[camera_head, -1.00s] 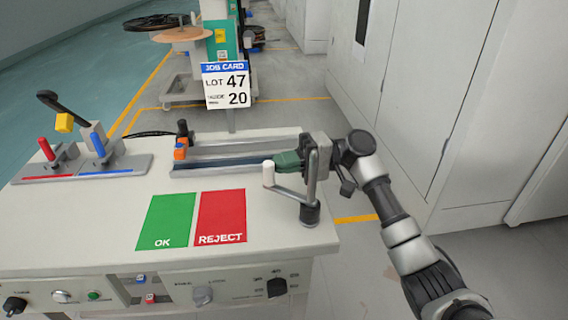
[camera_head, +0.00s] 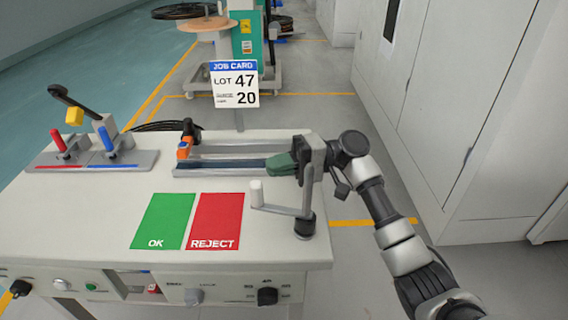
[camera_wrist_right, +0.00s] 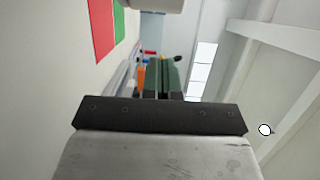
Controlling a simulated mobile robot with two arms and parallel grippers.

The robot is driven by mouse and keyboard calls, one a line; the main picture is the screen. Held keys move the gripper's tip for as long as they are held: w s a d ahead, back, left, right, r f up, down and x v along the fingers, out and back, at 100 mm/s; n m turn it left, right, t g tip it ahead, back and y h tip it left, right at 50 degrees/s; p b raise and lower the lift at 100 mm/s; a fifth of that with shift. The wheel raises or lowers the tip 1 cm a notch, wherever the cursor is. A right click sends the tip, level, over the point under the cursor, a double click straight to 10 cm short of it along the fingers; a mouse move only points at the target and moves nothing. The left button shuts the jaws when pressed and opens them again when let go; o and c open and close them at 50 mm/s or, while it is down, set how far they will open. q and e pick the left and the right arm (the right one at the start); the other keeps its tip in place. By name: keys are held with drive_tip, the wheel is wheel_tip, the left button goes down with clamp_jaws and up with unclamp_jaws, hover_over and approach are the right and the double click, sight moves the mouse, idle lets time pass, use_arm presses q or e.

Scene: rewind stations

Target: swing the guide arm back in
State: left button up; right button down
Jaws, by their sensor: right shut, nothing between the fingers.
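The guide arm (camera_head: 282,211) is a thin grey bar on a dark pivot (camera_head: 305,226) at the table's right front corner. Its left end carries an upright white roller (camera_head: 257,192), right of the red REJECT patch. A grey upright rises from the pivot in front of my right gripper (camera_head: 282,164). That gripper's green fingers are shut and empty, pointing left over the rails beyond the guide arm. They also show in the right wrist view (camera_wrist_right: 165,76), with a pale rounded part at the top edge. Whether the gripper touches the arm is unclear. My left gripper is out of view.
Grey rails (camera_head: 225,172) with an orange-and-black block (camera_head: 186,140) lie behind the patches. A lever unit (camera_head: 92,158) stands at the left. A job card (camera_head: 234,84) stands behind the table. Cabinets (camera_head: 455,110) line the right.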

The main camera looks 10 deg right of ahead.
drive_tip(key=d, duration=0.1)
drive_tip(key=w+d, duration=0.1)
drive_tip(key=d, duration=0.1)
drive_tip(key=shift+w+d+f, duration=0.15)
drive_tip(key=shift+w+f, duration=0.1)
drive_tip(key=shift+w, duration=0.15)
drive_tip(key=d, duration=0.2)
drive_tip(key=w+d, duration=0.1)
drive_tip(key=d+b, duration=0.1)
drive_tip(key=d, duration=0.1)
drive_tip(key=shift+w+d+r, duration=0.2)
drive_tip(key=shift+w+d, duration=0.05)
drive_tip(key=shift+d, duration=0.05)
drive_tip(key=shift+d+r, duration=0.1)
drive_tip(key=shift+d, duration=0.25)
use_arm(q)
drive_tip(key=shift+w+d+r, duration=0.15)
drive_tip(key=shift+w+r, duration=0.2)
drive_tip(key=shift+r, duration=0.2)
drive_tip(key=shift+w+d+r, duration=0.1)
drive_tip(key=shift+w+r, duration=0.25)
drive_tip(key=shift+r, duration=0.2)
use_arm(e)
drive_tip(key=shift+w, duration=0.1)
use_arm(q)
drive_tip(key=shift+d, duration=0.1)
